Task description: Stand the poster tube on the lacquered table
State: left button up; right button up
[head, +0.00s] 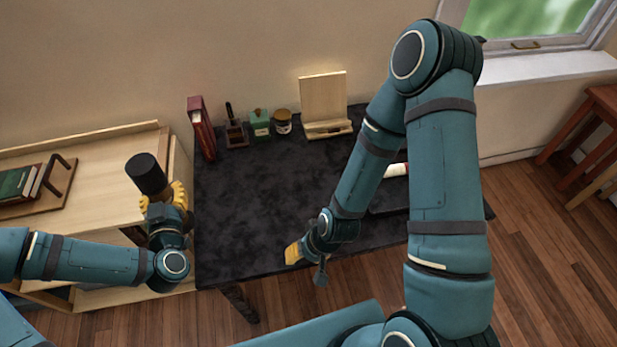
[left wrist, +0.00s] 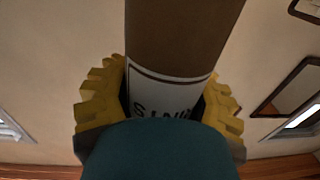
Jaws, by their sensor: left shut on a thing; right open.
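The poster tube (head: 147,174) shows in the head view as a short dark cylinder with a black end, at the right side of the pale wooden cabinet. My left gripper (head: 163,196) is shut on it. In the left wrist view, the tube (left wrist: 182,38) is brown with a white printed label, between the yellow fingers. Its lower part is hidden by my gripper. The lacquered table (head: 262,195) is black, to the right of the tube, with a wide bare top. My right gripper (head: 294,254) is open and empty near the table's front edge.
Along the table's back stand a dark red book (head: 201,128), a small wooden holder (head: 235,132), a green bottle (head: 260,123), a jar (head: 282,122) and a wooden stand (head: 325,100). A tray with books (head: 18,183) lies on the cabinet (head: 100,165). My right arm covers the table's right part.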

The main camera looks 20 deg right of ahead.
aim_at(296, 213)
jog(key=k+z, duration=0.15)
jog(key=z, duration=0.25)
jog(key=k+z, duration=0.15)
jog(key=z, duration=0.25)
jog(key=j+z, duration=0.1)
jog(key=z, duration=0.55)
jog(key=j+z, duration=0.1)
jog(key=z, duration=0.25)
jog(key=k+j, duration=0.15)
jog(key=j, duration=0.1)
